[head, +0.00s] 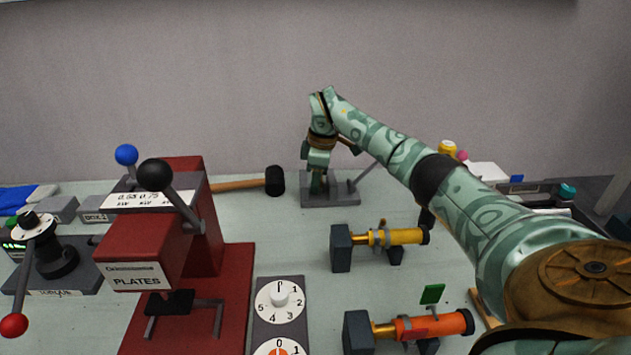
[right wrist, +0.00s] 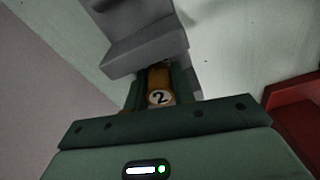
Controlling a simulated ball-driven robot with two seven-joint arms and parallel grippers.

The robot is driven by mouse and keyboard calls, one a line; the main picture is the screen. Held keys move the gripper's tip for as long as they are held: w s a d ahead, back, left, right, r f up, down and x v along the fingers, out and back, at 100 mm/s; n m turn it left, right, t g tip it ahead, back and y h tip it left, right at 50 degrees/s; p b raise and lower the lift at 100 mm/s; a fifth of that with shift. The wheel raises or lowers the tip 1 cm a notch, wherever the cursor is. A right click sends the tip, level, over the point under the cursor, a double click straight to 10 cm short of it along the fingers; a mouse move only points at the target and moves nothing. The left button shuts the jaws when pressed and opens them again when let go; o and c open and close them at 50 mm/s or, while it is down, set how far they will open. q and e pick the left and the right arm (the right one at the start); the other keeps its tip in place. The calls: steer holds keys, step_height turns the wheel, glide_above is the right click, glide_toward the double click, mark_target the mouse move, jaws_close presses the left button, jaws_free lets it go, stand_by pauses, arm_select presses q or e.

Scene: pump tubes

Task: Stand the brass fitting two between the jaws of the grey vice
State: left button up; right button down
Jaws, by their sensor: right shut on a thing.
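The brass fitting two (right wrist: 160,80) shows in the right wrist view, with a round white label reading 2. It sits between the green fingers of my right gripper (right wrist: 163,92), which is shut on it. In the head view my right gripper (head: 318,181) points down over the grey vice (head: 343,199), at the back of the table. There the fitting is hidden by the fingers. In the right wrist view the vice's grey jaw (right wrist: 148,42) is close beyond the fitting. I cannot tell whether the fitting is between both jaws. My left gripper is out of view.
A hammer (head: 240,184) lies left of the vice. A red press (head: 175,245) with lever knobs stands at left. Yellow (head: 400,236) and orange (head: 430,325) pump tubes on stands are at front right, with a dial panel (head: 280,299) beside them.

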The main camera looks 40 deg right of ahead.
steer(key=c, duration=1.2)
jaws_free()
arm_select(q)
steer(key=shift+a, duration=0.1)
arm_select(e)
steer(key=shift+o, duration=0.2)
arm_select(q)
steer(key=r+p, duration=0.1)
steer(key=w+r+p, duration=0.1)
steer(key=p, duration=0.1)
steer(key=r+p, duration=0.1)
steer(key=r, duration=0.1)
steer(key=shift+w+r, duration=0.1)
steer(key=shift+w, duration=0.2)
arm_select(e)
step_height(320, 180, up, 12)
steer(key=s+d, duration=0.1)
